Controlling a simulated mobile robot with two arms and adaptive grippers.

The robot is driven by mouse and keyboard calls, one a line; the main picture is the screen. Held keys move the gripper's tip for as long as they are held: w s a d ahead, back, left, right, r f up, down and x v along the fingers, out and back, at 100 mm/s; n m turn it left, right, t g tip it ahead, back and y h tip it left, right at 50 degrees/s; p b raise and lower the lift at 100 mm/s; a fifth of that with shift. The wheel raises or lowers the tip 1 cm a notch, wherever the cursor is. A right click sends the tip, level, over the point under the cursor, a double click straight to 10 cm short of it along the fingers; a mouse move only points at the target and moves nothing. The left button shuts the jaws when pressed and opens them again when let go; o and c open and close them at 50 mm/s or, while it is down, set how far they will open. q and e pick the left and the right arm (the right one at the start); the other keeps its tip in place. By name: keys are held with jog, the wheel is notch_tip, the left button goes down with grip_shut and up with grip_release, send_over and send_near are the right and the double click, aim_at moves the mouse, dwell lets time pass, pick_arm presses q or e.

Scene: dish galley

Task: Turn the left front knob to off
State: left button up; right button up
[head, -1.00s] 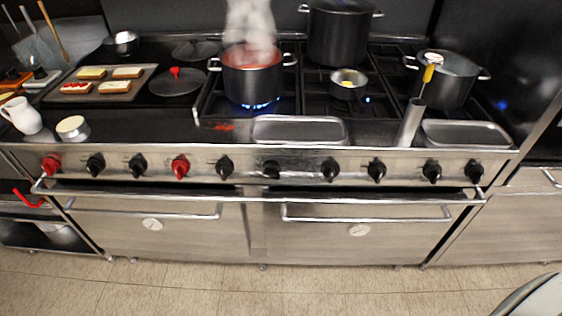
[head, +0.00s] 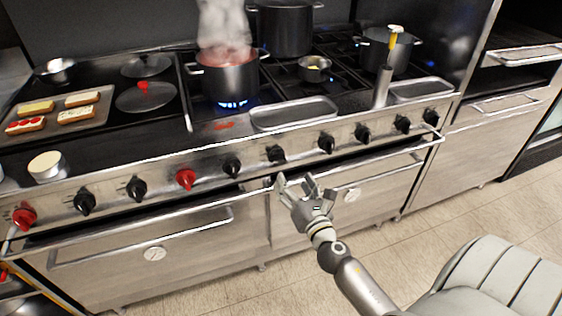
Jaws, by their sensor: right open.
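A row of knobs runs along the range's front panel (head: 160,172). One red knob (head: 24,217) is at the far left and another red knob (head: 186,179) is further right. The others are black, including a black knob (head: 232,166) and a black knob (head: 276,154) below the lit burner's side. I cannot tell from labels which is the left front knob. A steaming pot of red liquid (head: 230,80) stands over a blue flame (head: 235,104). My right gripper (head: 299,180) is open and empty, by the front rail, below the middle knobs. My left gripper is not in view.
A front rail (head: 130,229) runs below the knobs. A steel tray (head: 293,114) lies along the range edge; an upright metal cylinder (head: 382,88) stands right of it. A small pan (head: 314,68) and large pots stand behind. A pale ribbed chair-like object (head: 490,285) is at lower right.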

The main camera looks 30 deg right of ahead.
aim_at(281, 161)
jog(key=x, duration=0.9)
jog(key=shift+w+a+p, duration=0.1)
jog(key=shift+a+p, duration=0.05)
jog(key=shift+p, duration=0.25)
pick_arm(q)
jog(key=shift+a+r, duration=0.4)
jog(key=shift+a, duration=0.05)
pick_arm(e)
jog(key=shift+w, duration=0.65)
jog(key=shift+f, duration=0.1)
jog(key=c, duration=1)
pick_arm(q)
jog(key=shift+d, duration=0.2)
pick_arm(e)
jog(key=shift+c, duration=0.2)
